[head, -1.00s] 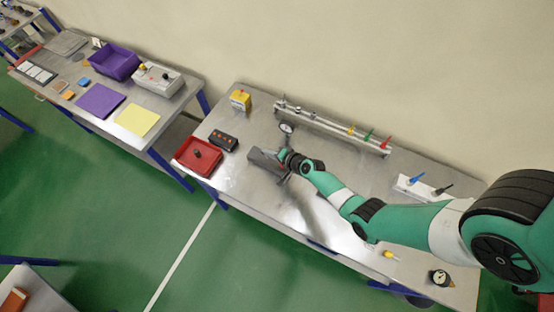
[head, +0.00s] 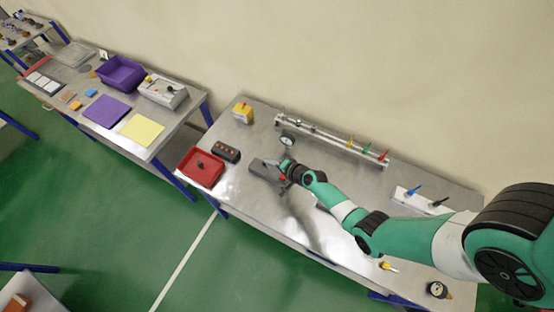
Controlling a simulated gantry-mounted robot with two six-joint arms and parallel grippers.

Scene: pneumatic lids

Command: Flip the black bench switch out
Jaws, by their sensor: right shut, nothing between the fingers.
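A white block (head: 405,196) at the right of the bench carries a blue lever (head: 413,190) and a black lever (head: 440,202), which looks like the black switch. Both levers lean up to the right; the exact switch position is too small to tell. My right gripper (head: 279,172) is over the middle of the bench, well to the left of the black lever. It is shut and empty, close to a grey block (head: 263,168); I cannot tell whether they touch. My left gripper is not in view.
A rail with coloured levers (head: 330,139) runs along the back. A red tray (head: 188,168), black button box (head: 226,152) and yellow box (head: 243,112) stand at left. A yellow-handled item (head: 388,266) and gauge (head: 437,289) lie at front right. My right arm spans the bench.

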